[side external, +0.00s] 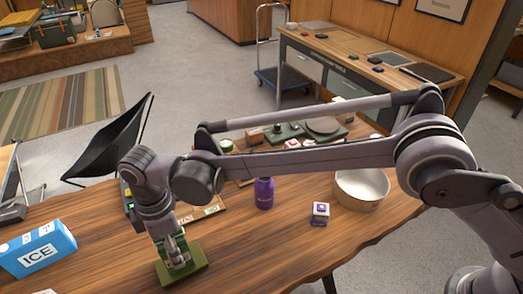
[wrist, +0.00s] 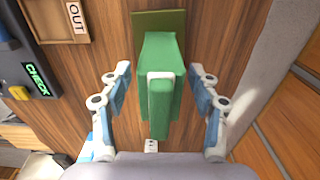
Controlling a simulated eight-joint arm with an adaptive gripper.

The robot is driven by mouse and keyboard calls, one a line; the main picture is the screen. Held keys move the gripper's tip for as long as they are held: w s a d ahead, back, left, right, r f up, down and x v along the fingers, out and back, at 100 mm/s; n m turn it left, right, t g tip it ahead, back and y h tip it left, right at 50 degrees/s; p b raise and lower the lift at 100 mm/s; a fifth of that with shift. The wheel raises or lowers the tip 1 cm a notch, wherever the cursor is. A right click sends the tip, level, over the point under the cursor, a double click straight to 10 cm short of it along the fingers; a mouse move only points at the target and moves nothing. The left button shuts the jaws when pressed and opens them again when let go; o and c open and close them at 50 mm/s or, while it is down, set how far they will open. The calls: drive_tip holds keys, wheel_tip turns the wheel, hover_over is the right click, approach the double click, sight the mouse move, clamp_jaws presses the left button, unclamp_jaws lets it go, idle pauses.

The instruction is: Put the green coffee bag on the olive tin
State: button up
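The green coffee bag (wrist: 160,55) stands between the fingers of my gripper (wrist: 160,98) in the wrist view, with a clear gap on each side. My gripper is open around it. In the side view my gripper (side external: 172,247) points down and partly covers the bag (side external: 182,267). A flat olive-green slab, apparently the olive tin (side external: 190,277), lies on the table under the bag; its far part also shows in the wrist view (wrist: 158,18). The bag appears to rest on it, but the contact is hidden.
A blue ICE box (side external: 38,250) stands at the left. A purple bottle (side external: 264,193), a small purple-and-white box (side external: 320,213) and a white bowl (side external: 360,192) stand to the right. An OUT tray (wrist: 75,18) and a CHECK device (wrist: 38,80) are beside the gripper.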

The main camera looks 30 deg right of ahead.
wheel_tip(320, 180, up, 12)
drive_tip(key=shift+r, duration=0.15)
drive_tip(key=w+d+r+m+t, duration=0.1)
drive_tip(key=d+r+m, duration=0.2)
drive_tip(key=d, duration=0.6)
drive_tip(key=w+d+r+m+t+y, duration=0.1)
drive_tip(key=d+r+m, duration=0.15)
drive_tip(key=d, duration=0.55)
drive_tip(key=w+d+r+m+t, duration=0.1)
drive_tip(key=d+r+m, duration=0.15)
drive_tip(key=d, duration=0.65)
drive_tip(key=s+d+f+m+t, duration=0.1)
drive_tip(key=s+d+f+m, duration=0.2)
drive_tip(key=d, duration=0.4)
drive_tip(key=s+d+f+m+t, duration=0.1)
drive_tip(key=s+d+f+m, duration=0.2)
drive_tip(key=s+d, duration=0.3)
drive_tip(key=s+d+f+m+t+h, duration=0.1)
drive_tip(key=s+d+f+m+t, duration=0.1)
drive_tip(key=d, duration=0.6)
drive_tip(key=s+f+m, duration=0.1)
drive_tip(key=s+m, duration=0.1)
drive_tip(key=s, duration=0.1)
drive_tip(key=shift+s, duration=0.15)
